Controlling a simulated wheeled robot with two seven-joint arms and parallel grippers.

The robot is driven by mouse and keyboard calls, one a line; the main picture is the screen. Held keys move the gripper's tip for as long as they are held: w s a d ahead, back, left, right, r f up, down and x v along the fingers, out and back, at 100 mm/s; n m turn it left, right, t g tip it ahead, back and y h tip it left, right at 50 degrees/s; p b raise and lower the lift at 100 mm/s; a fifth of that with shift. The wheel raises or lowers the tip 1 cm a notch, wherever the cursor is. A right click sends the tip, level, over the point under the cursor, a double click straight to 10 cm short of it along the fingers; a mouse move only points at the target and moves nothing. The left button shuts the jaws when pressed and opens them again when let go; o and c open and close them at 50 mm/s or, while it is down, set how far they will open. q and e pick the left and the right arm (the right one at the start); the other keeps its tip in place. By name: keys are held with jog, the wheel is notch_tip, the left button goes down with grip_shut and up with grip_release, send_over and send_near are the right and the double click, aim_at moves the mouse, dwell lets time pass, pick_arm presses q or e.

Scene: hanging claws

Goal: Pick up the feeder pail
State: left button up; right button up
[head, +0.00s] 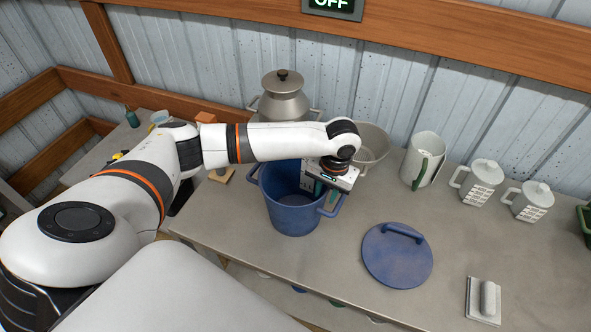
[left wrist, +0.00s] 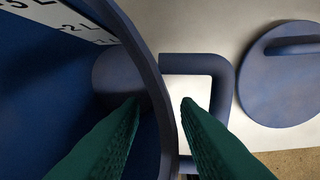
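The feeder pail (head: 288,216) is a deep blue pail with a loop handle on each side. It stands upright and open on the grey table. My left gripper (head: 325,190) points down at the pail's right side. In the left wrist view, the green fingers of the left gripper (left wrist: 162,101) are apart, with the pail's rim (left wrist: 150,60) running between them. One finger is on the inner side of the wall, the other outside by the loop handle (left wrist: 222,75). Volume marks show on the inner wall. My right gripper is not in view.
A blue lid (head: 397,262) lies flat to the right of the pail. A metal can (head: 284,98) and pale bowl (head: 373,146) stand behind. A white pitcher (head: 422,163) and two lidded mugs stand at back right. A grey-white block tool (head: 484,300) lies at front right.

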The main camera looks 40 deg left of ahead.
pick_arm(q)
jog(key=shift+a+f, duration=0.15)
jog(key=shift+f, duration=0.9)
grip_shut()
jog(key=shift+r, duration=0.1)
dwell(0.5)
